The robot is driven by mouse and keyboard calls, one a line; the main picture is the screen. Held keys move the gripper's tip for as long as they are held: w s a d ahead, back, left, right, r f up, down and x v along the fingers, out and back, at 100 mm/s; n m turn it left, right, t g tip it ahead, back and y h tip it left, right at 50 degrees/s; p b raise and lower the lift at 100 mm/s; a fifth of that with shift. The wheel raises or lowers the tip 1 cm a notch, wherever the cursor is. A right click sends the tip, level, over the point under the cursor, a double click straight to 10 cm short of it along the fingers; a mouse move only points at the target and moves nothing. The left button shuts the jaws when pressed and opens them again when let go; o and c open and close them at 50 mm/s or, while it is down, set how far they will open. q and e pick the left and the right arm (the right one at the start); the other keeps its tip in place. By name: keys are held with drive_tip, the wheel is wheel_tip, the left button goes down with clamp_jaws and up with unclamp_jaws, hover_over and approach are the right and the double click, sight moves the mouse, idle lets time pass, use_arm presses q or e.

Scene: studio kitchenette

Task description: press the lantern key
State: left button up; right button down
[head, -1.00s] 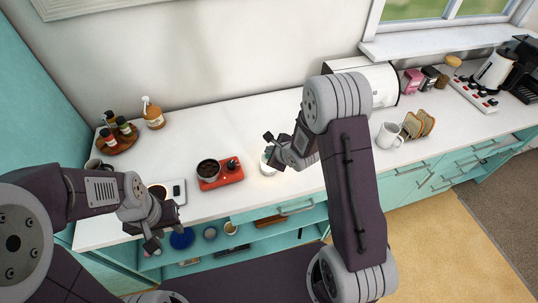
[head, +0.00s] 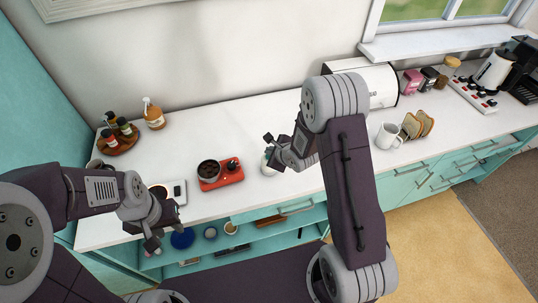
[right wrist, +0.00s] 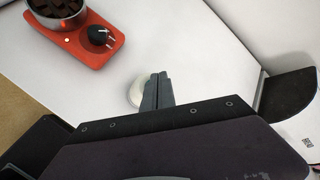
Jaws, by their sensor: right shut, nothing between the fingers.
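A small white round object (head: 267,164), seemingly the lantern, stands on the white counter, partly hidden by my right gripper (head: 272,152). In the right wrist view its pale rounded edge (right wrist: 137,92) shows just left of my right gripper's fingers (right wrist: 158,90). Those fingers are shut together and empty, and overlap it in the picture. I cannot tell whether they touch it. No key can be made out; the fingers hide part of the object. My left gripper (head: 156,238) hangs by the counter's front edge at the left, its finger opening unclear.
A red hot plate (head: 222,176) with a dark-filled pot (head: 208,170) stands left of the lantern. A kitchen scale (head: 176,190) is near my left gripper. A white mug (head: 389,135) and toast stand right of my right arm.

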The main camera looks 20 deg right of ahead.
wheel_tip(320, 180, up, 6)
drive_tip(key=p, duration=0.6)
